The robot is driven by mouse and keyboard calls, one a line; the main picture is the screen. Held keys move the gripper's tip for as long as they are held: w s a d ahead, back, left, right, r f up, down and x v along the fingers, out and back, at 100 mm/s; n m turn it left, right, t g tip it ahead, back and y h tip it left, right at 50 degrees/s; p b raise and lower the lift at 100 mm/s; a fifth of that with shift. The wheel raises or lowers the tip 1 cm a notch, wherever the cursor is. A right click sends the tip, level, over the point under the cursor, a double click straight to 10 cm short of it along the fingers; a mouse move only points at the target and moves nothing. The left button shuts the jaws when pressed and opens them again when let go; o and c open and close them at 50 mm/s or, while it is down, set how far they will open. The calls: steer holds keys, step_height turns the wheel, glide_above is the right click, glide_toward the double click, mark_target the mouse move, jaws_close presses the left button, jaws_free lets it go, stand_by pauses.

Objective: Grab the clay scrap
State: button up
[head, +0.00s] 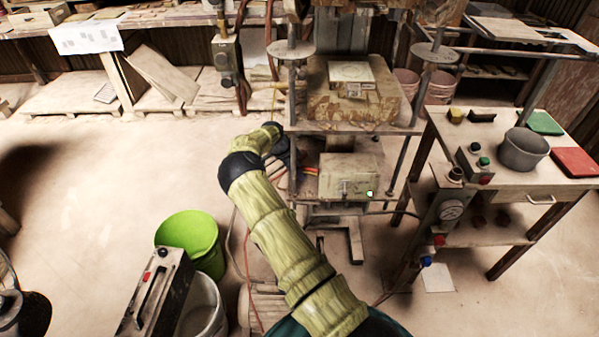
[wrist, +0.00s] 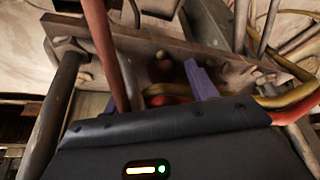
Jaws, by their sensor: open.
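I cannot make out the clay scrap for certain in either view. A small yellow lump (head: 456,116) and a dark lump (head: 481,116) lie on the cart top at the right; I cannot tell if either is clay. My gripper (head: 283,146) is at the far end of my arm, by the left post of the press, mostly hidden. In the wrist view my gripper (wrist: 152,82) is open with nothing seen between its fingers; one purple finger shows, and a red hose crosses the left side.
The press (head: 352,130) stands directly before my gripper, with posts and hoses (wrist: 285,105) close around it. The cart (head: 500,180) holds a grey pot (head: 522,150), a green pad (head: 540,123) and a red pad (head: 575,162). A green bucket (head: 190,240) stands at left; floor beyond is clear.

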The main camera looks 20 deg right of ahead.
steer(key=shift+c, duration=0.5)
steer(key=c, duration=1)
